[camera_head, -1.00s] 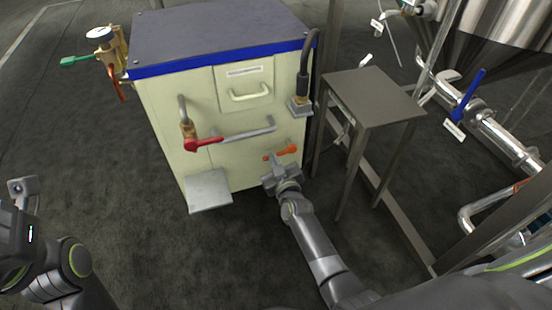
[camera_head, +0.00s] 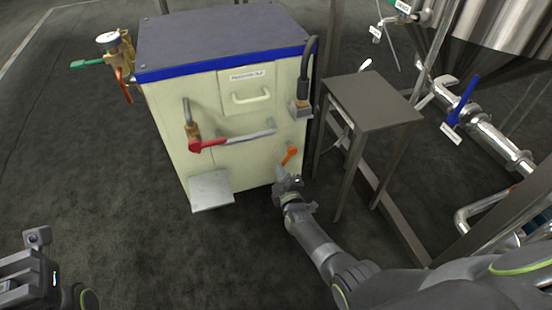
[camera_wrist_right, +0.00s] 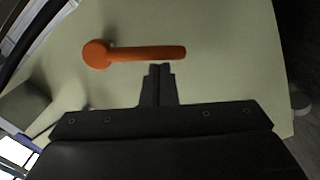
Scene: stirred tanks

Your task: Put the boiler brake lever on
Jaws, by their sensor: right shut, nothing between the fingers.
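The cream boiler (camera_head: 225,150) with a dark top and blue band stands in the middle. An orange lever (camera_head: 289,155), taken as the brake lever, sits low on its front at the right and tilts steeply in the head view. In the right wrist view the orange lever (camera_wrist_right: 140,53) shows a round hub at its left end and a straight bar. My right gripper (camera_head: 282,174) is shut and empty. Its fingertips (camera_wrist_right: 160,70) are just below the bar; I cannot tell whether they touch. My left gripper (camera_head: 32,265) is partly in view at the lower left, its jaws unclear.
A red-handled valve (camera_head: 205,145), a grey bar handle (camera_head: 255,135) and a small ledge (camera_head: 211,190) are on the boiler's front. A metal table (camera_head: 370,102) stands close on the right. Pipes with a blue-handled valve (camera_head: 463,100) are farther right. Floor at left is clear.

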